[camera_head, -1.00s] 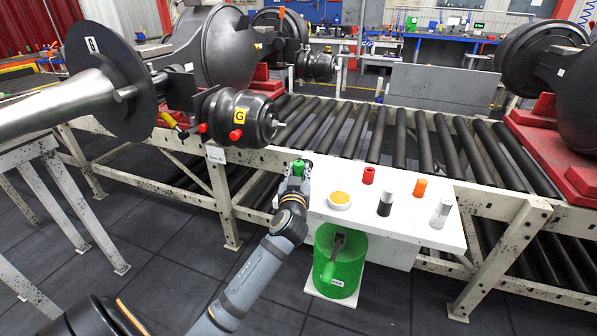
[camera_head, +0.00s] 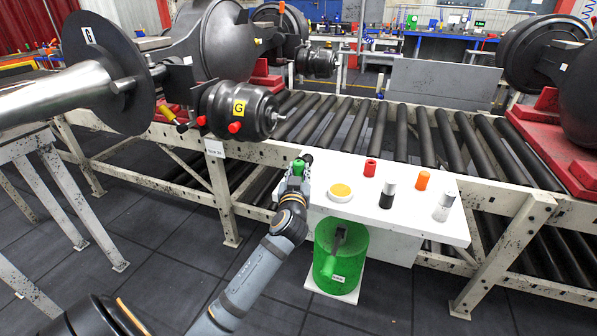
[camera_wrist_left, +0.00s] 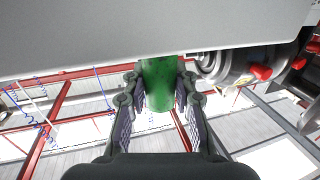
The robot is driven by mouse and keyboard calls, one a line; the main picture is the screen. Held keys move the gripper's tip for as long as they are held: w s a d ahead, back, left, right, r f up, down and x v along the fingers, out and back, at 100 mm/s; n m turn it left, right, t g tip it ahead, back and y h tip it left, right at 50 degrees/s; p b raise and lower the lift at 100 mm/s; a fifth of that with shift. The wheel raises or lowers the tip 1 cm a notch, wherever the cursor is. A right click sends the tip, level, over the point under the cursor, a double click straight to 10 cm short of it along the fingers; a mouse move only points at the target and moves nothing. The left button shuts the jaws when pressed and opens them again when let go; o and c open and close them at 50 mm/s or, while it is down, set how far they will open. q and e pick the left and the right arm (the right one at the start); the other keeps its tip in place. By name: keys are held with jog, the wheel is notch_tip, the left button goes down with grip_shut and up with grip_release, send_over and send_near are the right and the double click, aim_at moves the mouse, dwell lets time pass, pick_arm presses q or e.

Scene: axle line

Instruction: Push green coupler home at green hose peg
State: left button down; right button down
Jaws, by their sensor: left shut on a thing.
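My left gripper (camera_head: 300,166) is at the left end of the white shelf, shut on the green coupler (camera_head: 297,170). In the left wrist view the coupler (camera_wrist_left: 159,84) is a green cylinder between both finger pads, its upper end partly cut off by a grey surface. I cannot make out a green hose peg in either view. My right gripper is not in view.
The white shelf (camera_head: 405,225) holds a yellow-topped dish (camera_head: 340,192), a red piece (camera_head: 370,167), an orange piece (camera_head: 422,180) and two cylinders. A green canister (camera_head: 340,262) stands below. The roller conveyor (camera_head: 400,130) lies behind. A large grey surface (camera_wrist_left: 120,40) fills the wrist view's top.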

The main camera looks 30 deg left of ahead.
pick_arm(q)
jog(key=c, duration=1)
grip_release()
jog(key=shift+f, duration=0.1)
jog(key=shift+s, duration=0.1)
jog(key=v, duration=1.2)
